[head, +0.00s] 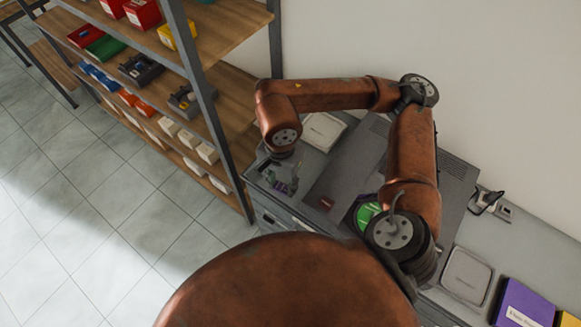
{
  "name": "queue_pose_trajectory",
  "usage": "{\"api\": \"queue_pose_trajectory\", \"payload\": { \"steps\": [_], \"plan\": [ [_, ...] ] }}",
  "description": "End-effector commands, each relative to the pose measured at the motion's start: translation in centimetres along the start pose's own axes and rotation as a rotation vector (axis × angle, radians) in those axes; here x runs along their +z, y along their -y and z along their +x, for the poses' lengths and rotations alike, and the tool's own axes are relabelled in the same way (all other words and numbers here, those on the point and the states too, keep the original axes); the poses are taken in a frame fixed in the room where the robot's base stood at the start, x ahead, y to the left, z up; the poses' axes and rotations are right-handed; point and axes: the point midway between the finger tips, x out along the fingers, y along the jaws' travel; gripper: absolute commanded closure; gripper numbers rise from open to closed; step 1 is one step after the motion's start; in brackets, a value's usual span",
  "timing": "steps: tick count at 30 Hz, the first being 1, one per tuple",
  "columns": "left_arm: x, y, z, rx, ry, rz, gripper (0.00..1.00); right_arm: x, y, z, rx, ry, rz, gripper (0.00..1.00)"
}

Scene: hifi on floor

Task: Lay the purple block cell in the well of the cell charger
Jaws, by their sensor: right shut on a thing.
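My right gripper (284,186) hangs below the copper arm's wrist, over the left end of the grey worktop. It is shut on the purple block cell (283,187), of which only a small purple part shows between the fingers. I cannot make out the cell charger or its well for certain. My left gripper is out of the picture.
A large grey panel-like unit (345,172) lies behind my gripper, partly hidden by my arm. A pale square case (323,131) is behind, another (467,276) at right. A purple box (524,304) stands lower right. Loaded shelves (232,85) rise at left.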

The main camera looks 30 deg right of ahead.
Motion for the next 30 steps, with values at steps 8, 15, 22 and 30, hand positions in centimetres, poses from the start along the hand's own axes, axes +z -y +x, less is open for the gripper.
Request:
{"api": "queue_pose_trajectory", "payload": {
  "steps": [8, 15, 22, 30],
  "plan": [
    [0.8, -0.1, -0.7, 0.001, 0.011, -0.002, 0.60, -1.9, -1.8, -0.7, 0.005, -0.017, 0.163, 0.94],
    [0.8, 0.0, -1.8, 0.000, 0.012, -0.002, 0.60, -6.6, 0.8, 1.6, 0.006, -0.016, 0.164, 0.94],
    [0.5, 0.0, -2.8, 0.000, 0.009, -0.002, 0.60, -10.4, 2.9, 5.1, 0.006, -0.015, 0.158, 0.94],
    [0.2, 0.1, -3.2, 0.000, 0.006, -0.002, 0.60, -12.3, 4.1, 7.7, 0.002, -0.016, 0.155, 0.94]
  ]
}}
